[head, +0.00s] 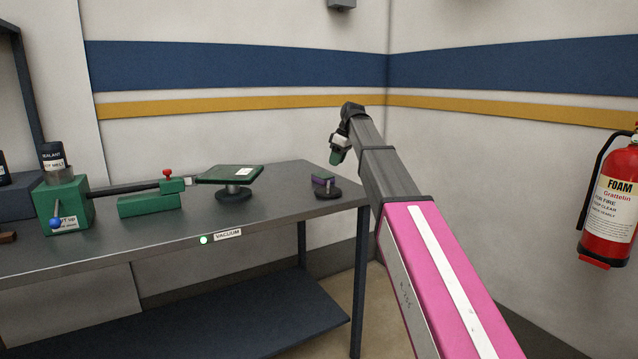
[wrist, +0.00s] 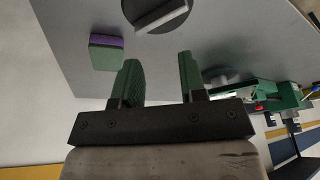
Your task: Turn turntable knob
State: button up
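The knob, a dark round disc with a raised bar across it (head: 328,192), sits near the right end of the grey table. In the wrist view the knob (wrist: 158,12) is at the top edge, partly cut off, ahead of the fingers. My gripper (head: 338,155) is above the table's right end, over the knob and apart from it. Its two green fingers (wrist: 158,65) are spread with nothing between them. The turntable, a green square plate (head: 229,174) on a round dark base, stands on the table left of the knob.
A purple and green sponge-like block (head: 320,180) lies right beside the knob; the wrist view shows it too (wrist: 106,53). A green fixture with a red knob (head: 168,173) stands left on the table (head: 120,245). A fire extinguisher (head: 612,205) hangs on the right wall.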

aim_at(328, 184)
jog(key=s+a+m+t+h, duration=0.3)
jog(key=s+m, duration=0.1)
jog(key=m, duration=1)
jog(key=shift+t, duration=0.3)
jog(key=x, duration=1)
jog(key=shift+w+f, duration=0.2)
jog(key=shift+w, duration=0.2)
